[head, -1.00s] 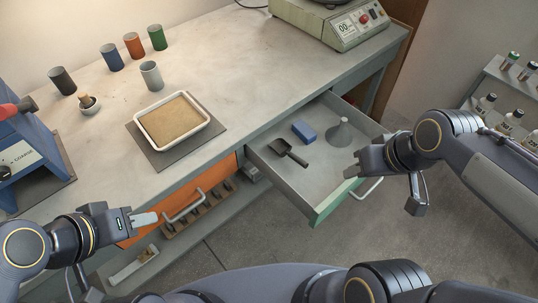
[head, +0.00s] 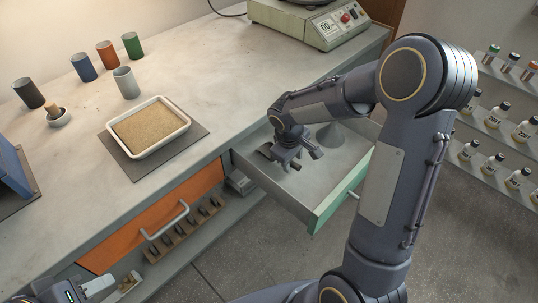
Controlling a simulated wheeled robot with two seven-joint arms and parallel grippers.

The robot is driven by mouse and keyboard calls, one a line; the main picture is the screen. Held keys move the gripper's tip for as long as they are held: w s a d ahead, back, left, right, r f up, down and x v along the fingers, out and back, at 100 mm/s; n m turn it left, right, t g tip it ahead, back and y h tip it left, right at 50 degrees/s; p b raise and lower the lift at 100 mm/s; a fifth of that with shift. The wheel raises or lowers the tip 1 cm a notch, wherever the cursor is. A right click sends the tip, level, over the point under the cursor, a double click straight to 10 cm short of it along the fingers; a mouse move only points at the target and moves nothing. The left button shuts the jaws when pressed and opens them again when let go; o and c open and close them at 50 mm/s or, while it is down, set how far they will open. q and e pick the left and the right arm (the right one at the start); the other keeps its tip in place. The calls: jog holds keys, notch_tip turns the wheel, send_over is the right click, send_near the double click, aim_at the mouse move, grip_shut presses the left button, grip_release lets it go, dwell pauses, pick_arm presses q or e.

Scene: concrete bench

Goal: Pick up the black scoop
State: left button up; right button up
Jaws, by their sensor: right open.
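The black scoop (head: 266,150) lies in the open drawer, mostly hidden under my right gripper; only a dark part shows at the left of the gripper. My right gripper (head: 292,163) points down over the scoop inside the drawer, with its jaws open. I cannot tell whether the fingers touch the scoop or stand around its handle. My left gripper (head: 97,285) is at the bottom left edge, partly cut off, away from the scoop. Its jaw opening is not clear.
The pulled-out drawer (head: 322,208) has a green front and also holds a grey cone (head: 331,136). The blue block is hidden behind my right arm. A sand tray (head: 183,131), several cups and a scale (head: 310,27) stand on the bench. Bottle shelves are at right.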

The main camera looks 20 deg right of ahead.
aim_at(293, 163)
jog(key=f, duration=0.3)
jog(key=shift+w+d+f, duration=0.1)
jog(key=shift+w+d, duration=0.05)
jog(key=shift+d, duration=0.15)
jog(key=shift+c, duration=0.2)
grip_shut()
